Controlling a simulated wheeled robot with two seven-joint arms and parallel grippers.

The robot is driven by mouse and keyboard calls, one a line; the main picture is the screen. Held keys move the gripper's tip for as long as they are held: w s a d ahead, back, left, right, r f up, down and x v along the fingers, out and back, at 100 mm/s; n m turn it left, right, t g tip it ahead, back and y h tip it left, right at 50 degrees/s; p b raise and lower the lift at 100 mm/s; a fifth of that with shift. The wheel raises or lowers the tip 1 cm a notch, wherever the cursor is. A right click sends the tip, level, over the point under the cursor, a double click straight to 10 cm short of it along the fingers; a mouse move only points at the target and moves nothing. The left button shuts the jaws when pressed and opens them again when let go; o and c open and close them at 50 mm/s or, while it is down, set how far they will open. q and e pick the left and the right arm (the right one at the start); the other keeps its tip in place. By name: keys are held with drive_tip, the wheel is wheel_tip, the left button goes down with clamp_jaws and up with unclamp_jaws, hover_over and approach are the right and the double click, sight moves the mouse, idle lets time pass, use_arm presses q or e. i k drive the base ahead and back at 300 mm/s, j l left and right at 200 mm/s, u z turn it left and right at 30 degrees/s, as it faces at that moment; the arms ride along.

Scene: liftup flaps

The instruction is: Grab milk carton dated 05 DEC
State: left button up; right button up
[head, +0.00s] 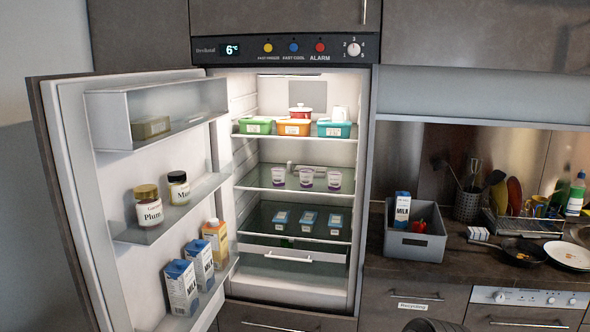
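Two blue and white milk cartons stand upright on the lowest shelf of the open fridge door: a nearer milk carton (181,289) and a farther milk carton (200,264), side by side. A third milk carton (402,209) stands in a grey bin (413,246) on the counter at the right, its lower part hidden by the bin wall. I cannot read a date on any carton. Neither of my grippers is in view. A dark rounded shape at the bottom edge, right of centre, is cut off and seems to be part of my arm.
The fridge door (65,140) is swung open to the left. The fridge shelves hold tubs and cups. A pan (524,252) and a dish rack (525,226) crowd the right counter.

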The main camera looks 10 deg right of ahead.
sight(403, 198)
drive_tip(key=l+z, duration=0.15)
drive_tip(key=z, duration=0.65)
drive_tip(key=i+l+z, duration=0.95)
drive_tip(key=i+l, duration=0.35)
drive_tip(key=i, duration=0.15)
